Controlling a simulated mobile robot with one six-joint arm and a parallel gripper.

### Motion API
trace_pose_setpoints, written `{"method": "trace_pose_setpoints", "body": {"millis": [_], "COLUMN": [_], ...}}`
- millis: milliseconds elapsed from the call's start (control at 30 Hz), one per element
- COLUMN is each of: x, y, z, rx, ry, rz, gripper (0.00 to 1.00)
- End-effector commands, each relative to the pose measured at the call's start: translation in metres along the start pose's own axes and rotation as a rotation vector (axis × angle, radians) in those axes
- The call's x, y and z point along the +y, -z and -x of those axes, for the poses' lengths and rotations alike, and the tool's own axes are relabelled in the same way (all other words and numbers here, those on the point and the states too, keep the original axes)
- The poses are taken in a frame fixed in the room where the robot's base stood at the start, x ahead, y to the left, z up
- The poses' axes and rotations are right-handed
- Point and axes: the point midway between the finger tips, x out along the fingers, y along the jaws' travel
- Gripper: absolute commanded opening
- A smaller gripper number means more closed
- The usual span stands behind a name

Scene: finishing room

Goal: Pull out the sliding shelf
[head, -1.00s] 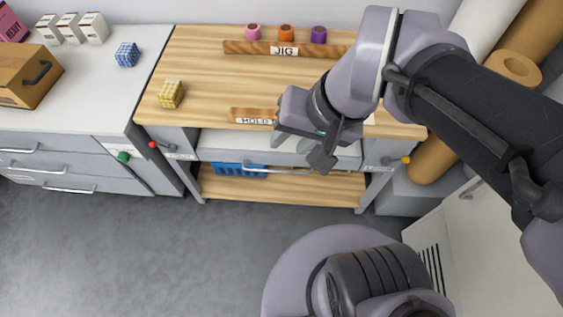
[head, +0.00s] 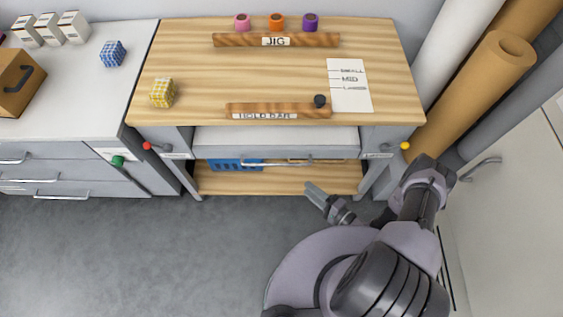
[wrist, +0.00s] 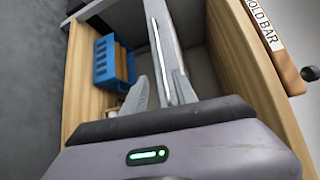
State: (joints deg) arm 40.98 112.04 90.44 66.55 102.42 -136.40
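The sliding shelf (head: 275,138) is a pale grey panel under the wooden bench top, with a long thin bar handle (head: 275,163) along its front. In the wrist view the shelf (wrist: 180,40) runs up the picture with its bar handle (wrist: 157,50). My gripper (head: 310,188) is low in front of the bench, just below the handle's right end in the head view. In the wrist view its two fingers (wrist: 158,92) are apart, one on each side of the handle's line. I cannot tell whether they touch it.
A lower wooden shelf (head: 285,182) holds a blue basket (head: 237,165). A drawer cabinet (head: 60,170) stands left, a tall brown roll (head: 490,75) right. The floor in front is clear.

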Motion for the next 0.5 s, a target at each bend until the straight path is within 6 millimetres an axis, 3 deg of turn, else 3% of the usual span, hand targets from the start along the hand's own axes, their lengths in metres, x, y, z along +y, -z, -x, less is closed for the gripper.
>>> {"method": "trace_pose_setpoints", "body": {"millis": [500], "x": [0.004], "y": [-0.003], "z": [-0.138], "rx": [-0.011], "ry": [0.0], "rz": [0.004], "gripper": [0.34]}}
